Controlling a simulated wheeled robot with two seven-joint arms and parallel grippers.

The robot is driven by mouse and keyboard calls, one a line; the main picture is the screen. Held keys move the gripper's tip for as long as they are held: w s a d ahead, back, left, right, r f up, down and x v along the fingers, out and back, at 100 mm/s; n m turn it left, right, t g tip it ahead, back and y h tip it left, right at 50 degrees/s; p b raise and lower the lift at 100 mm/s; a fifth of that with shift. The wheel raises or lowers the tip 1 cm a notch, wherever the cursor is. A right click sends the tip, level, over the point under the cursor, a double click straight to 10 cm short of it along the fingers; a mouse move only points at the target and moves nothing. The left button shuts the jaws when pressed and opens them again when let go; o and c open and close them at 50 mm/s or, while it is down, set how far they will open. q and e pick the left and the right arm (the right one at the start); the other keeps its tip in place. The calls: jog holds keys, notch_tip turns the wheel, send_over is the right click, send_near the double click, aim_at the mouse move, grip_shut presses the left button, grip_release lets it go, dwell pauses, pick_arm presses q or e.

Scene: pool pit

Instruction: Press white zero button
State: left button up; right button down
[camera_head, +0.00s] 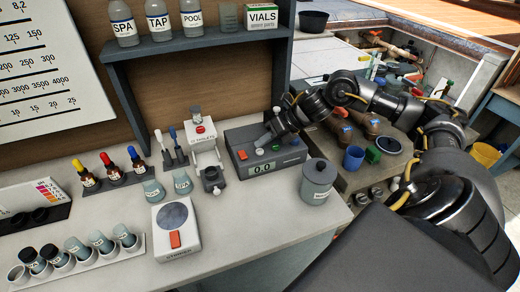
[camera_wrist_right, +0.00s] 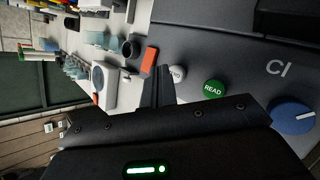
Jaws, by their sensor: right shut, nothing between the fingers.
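The dark grey meter (camera_head: 240,140) stands on the counter with its display reading 0.0. In the right wrist view its white zero button (camera_wrist_right: 178,73) shows part of its lettering, beside the green READ button (camera_wrist_right: 214,89) and the blue knob (camera_wrist_right: 293,117). My right gripper (camera_head: 266,139) is shut and empty, pointing down over the meter's top. In the right wrist view its fingertips (camera_wrist_right: 163,70) are just left of the white button and cover part of its edge. I cannot tell whether they touch it. My left gripper is not in view.
An orange-red part (camera_wrist_right: 150,60) sits on the meter's left end. A lidded grey jar (camera_head: 318,182) stands at its right front. A white stirrer (camera_head: 177,230), a test stand (camera_head: 205,155) and several vials are to the left. A shelf (camera_head: 200,43) rises behind.

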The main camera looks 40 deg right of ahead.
aim_at(263, 151)
jog(key=shift+r+p, duration=1.8)
jog(key=shift+r, duration=0.7)
